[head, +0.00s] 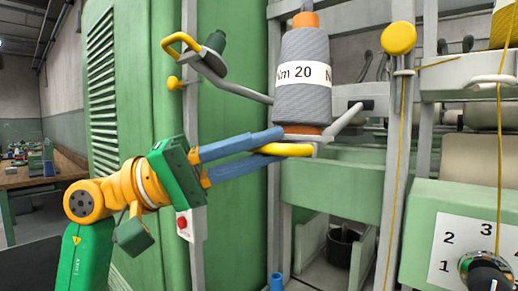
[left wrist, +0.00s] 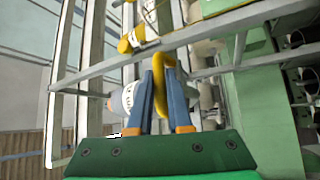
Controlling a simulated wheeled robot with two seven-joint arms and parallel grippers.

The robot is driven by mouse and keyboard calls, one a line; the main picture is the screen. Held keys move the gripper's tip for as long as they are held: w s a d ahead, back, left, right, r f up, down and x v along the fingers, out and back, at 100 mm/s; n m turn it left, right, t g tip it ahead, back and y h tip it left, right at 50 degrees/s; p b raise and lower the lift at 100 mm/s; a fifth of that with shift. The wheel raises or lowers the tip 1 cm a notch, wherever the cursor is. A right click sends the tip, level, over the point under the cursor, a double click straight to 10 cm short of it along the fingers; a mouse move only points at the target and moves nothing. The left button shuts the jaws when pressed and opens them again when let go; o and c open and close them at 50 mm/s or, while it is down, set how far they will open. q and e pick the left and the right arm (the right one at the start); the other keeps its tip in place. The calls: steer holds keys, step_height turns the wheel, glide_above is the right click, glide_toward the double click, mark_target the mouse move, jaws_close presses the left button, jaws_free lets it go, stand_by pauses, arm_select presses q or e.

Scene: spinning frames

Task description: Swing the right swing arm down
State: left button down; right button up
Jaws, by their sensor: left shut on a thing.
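The right swing arm (head: 344,119) is a grey bent bar with a yellow handle (head: 288,150) at its near end. A grey yarn cone (head: 302,95) labelled "Nm 20" stands upright on it, above an orange base. My left gripper (head: 279,143) is shut on the yellow handle, its blue fingers on either side. The left wrist view also shows the yellow handle (left wrist: 163,63) between the fingers, with the cone (left wrist: 128,96) to the left. My right gripper is not in view.
Another swing arm (head: 232,84) with a yellow handle and dark green holder is up at the left. A numbered dial panel (head: 460,235) stands at lower right. A yellow thread (head: 396,170) hangs beside a post. A green cabinet (head: 125,90) stands behind my left arm.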

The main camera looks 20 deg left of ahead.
arm_select(q)
steer(key=shift+w+d+f+b, duration=0.15)
steer(key=shift+f+b, duration=0.2)
steer(key=shift+f, duration=0.3)
steer(key=shift+w+a+f+b, duration=0.15)
steer(key=shift+f+b, duration=0.2)
steer(key=shift+f, duration=0.25)
steer(key=shift+d, duration=0.1)
steer(key=c, duration=1.1)
jaws_free()
steer(key=shift+w, duration=0.1)
steer(key=b+v, duration=0.2)
steer(key=v, duration=0.5)
